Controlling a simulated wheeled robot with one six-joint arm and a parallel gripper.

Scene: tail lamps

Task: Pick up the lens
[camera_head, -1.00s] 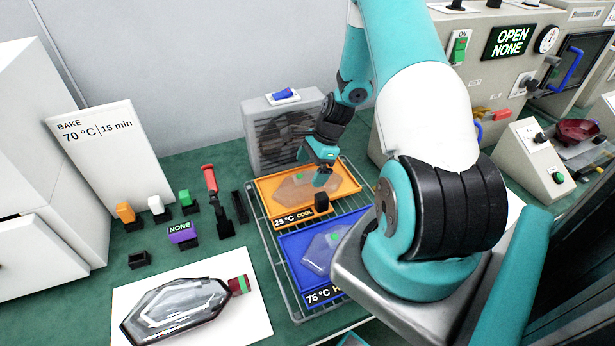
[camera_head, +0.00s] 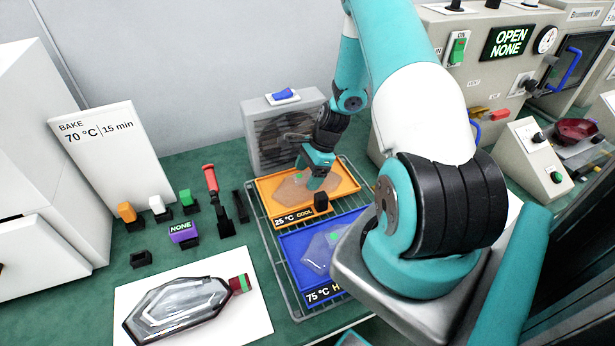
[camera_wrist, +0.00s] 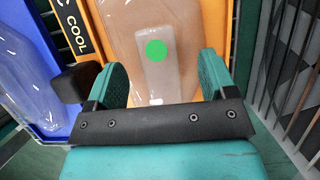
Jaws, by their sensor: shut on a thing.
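A clear lens (camera_head: 290,190) lies over the orange tray (camera_head: 345,185) marked 25 °C COOL. In the wrist view the lens (camera_wrist: 155,22) shows a green dot and a pale tab. My gripper (camera_head: 315,182) is down at the lens's right part. In the wrist view my gripper (camera_wrist: 163,80) has its two teal fingers on either side of the lens's tab, shut on it. Whether the lens is clear of the tray floor I cannot tell. A second clear lens (camera_head: 318,255) with a green dot lies in the blue tray (camera_head: 290,240) marked 75 °C.
Both trays sit on a wire rack (camera_head: 267,248), with a fan box (camera_head: 285,135) behind. A lamp body (camera_head: 178,308) lies on a white sheet (camera_head: 258,315). Machines stand at right.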

